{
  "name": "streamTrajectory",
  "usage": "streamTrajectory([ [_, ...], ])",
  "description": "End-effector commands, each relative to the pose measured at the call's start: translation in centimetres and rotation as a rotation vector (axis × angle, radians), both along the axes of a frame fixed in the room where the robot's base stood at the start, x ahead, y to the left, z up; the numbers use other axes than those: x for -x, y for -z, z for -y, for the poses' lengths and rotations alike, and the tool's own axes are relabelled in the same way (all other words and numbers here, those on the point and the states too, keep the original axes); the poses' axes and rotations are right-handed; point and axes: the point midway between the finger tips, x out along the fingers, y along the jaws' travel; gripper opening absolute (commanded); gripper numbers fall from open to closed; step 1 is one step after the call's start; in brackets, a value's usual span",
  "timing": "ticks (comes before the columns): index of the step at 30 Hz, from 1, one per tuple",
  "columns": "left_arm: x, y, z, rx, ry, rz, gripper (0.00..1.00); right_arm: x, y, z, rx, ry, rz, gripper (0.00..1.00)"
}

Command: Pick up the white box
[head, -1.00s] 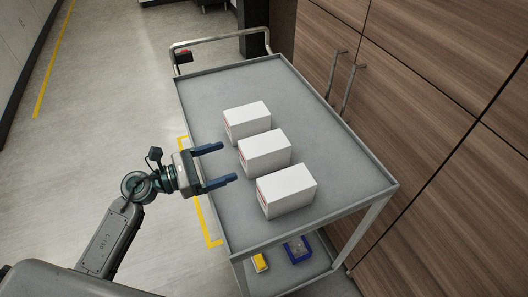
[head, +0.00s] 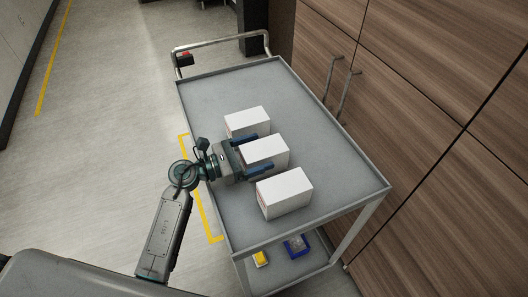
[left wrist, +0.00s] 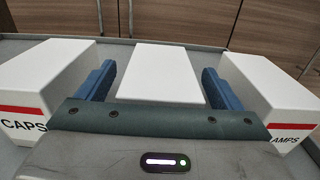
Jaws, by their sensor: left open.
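Three white boxes stand in a row on the grey cart top (head: 215,90). The middle white box (head: 266,149) lies between the two blue fingers of my left gripper (head: 257,155). The far white box (head: 247,120) and the near white box (head: 285,192) stand on either side. In the left wrist view the middle box (left wrist: 160,72) is centred between the open fingers (left wrist: 158,85), with a gap visible on each side. The left box (left wrist: 42,80) there has a red stripe and "CAPS"; the right box (left wrist: 268,95) reads "AMPS". My right gripper is not in view.
The cart has a raised rim and a metal handle (head: 220,42) at the far end. Its lower shelf holds a yellow item (head: 260,258) and a blue bin (head: 297,246). Wooden cabinets (head: 430,100) stand close on the right. The cart's far top is clear.

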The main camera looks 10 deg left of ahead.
Motion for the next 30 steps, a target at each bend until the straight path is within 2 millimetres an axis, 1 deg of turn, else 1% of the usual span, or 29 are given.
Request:
streamTrajectory([
  [1, -0.3, -0.2, 0.4, 0.001, 0.000, 0.000, 0.87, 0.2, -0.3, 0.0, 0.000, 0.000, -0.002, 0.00],
  [4, -0.5, 0.0, 0.8, 0.000, 0.001, 0.000, 0.87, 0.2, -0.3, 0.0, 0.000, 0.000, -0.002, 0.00],
  [10, -0.5, 0.1, 0.8, -0.001, 0.001, 0.000, 0.87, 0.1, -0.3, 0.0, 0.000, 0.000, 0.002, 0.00],
  [11, -0.5, 0.1, 0.8, -0.001, 0.001, 0.000, 0.83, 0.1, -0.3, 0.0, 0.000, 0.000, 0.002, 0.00],
  [12, -0.5, 0.1, 0.8, -0.001, 0.001, 0.000, 0.76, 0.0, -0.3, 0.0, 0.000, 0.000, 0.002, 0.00],
  [14, -0.5, 0.1, 0.8, -0.001, 0.001, -0.001, 0.64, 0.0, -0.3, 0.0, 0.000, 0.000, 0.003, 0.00],
  [15, -0.5, 0.1, 0.8, -0.001, 0.001, -0.001, 0.56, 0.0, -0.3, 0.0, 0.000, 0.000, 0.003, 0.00],
  [19, -0.5, 0.1, 0.8, -0.001, 0.001, -0.001, 0.30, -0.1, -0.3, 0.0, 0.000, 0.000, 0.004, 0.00],
  [20, -0.5, 0.0, 0.8, 0.000, 0.001, 0.001, 0.29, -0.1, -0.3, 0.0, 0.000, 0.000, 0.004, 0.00],
  [26, -0.5, -0.1, 0.8, 0.000, 0.001, 0.001, 0.29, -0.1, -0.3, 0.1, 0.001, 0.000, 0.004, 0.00],
  [30, -0.5, -1.4, 0.8, -0.001, 0.002, 0.005, 0.29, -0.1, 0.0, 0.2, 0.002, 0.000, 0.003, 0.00],
])
